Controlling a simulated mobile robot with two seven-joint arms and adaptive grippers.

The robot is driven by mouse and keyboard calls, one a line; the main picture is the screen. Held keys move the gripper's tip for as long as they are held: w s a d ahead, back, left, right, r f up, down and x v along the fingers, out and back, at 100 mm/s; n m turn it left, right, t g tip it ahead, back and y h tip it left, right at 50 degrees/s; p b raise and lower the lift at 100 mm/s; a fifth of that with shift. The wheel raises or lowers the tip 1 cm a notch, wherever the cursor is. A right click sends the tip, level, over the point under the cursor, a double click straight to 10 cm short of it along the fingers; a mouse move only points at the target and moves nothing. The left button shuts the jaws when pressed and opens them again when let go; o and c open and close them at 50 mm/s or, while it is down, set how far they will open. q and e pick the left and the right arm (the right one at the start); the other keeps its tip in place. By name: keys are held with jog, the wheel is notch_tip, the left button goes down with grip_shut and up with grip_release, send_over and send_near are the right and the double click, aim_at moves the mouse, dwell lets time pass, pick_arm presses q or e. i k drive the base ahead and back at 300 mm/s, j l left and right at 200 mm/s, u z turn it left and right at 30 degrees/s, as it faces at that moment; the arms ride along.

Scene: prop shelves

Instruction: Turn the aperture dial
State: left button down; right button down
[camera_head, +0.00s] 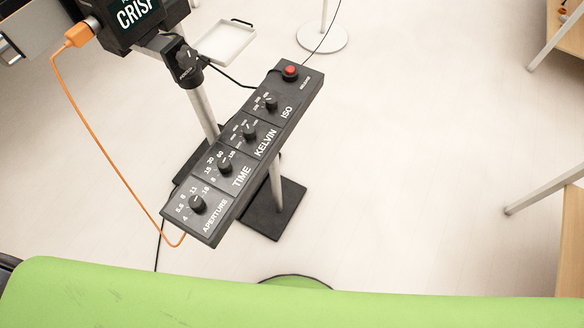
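The aperture dial (197,204) is a small black knob at the near lower-left end of a dark control panel (222,213). White numbers 4, 5.6, 8, 11 and 16 ring it, and the label APERTURE is beside it. Its pointer seems to face up toward 8 or 11, but it is too small to be sure. Neither of my grippers shows in the head view, and nothing touches the dial.
The panel also has a time dial (225,166), a kelvin dial (249,133), an ISO dial (271,104) and a red button (290,72). An orange cable (103,147) hangs left of the panel. A green surface (290,300) spans the front.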

aim_at(196, 203)
jog(key=j+u, duration=0.15)
jog(key=u, duration=0.35)
jog(key=k+j+u, duration=0.2)
jog(key=j, duration=0.15)
jog(key=i, duration=0.1)
